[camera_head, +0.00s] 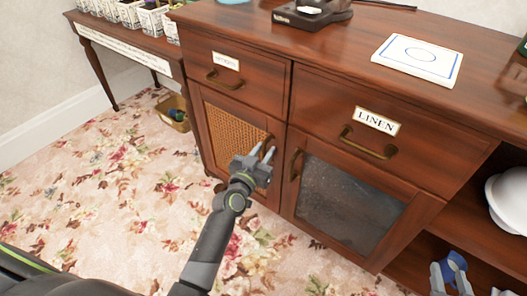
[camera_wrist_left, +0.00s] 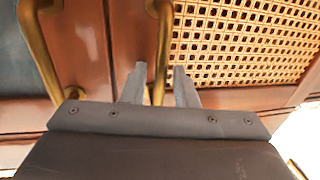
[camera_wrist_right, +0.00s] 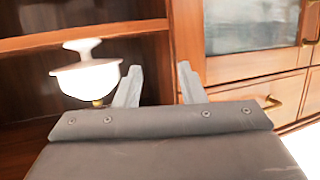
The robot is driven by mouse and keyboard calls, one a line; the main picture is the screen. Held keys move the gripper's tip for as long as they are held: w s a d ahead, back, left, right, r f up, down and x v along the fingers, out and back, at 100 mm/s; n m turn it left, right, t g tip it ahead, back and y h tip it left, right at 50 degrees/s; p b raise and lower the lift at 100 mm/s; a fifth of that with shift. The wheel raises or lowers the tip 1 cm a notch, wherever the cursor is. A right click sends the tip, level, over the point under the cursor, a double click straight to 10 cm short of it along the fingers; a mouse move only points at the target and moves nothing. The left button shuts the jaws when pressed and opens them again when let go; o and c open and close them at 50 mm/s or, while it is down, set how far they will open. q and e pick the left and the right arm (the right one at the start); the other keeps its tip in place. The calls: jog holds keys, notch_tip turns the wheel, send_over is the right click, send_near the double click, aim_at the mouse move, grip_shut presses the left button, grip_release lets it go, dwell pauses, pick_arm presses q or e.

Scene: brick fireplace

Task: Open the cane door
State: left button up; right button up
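The cane door (camera_head: 228,128) is the left lower door of the wooden cabinet and looks closed. Its woven panel also shows in the left wrist view (camera_wrist_left: 245,40). Its brass handle (camera_wrist_left: 163,30) is on the edge beside the glass-panelled door. My left gripper (camera_head: 263,152) is at this handle, fingers apart. In the left wrist view the handle runs between the two fingertips; I cannot tell whether they touch it. My right gripper (camera_head: 452,268) is open and empty, low at the right, facing the open shelves.
The glass-panelled door (camera_head: 345,205) with its own handle (camera_head: 295,165) is beside the cane door. Drawers are above. A white lamp-like object (camera_wrist_right: 88,75) stands on the right shelf. A small basket (camera_head: 173,113) is on the carpet at left. The carpet before the cane door is clear.

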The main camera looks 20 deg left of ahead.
pick_arm(q)
grip_shut()
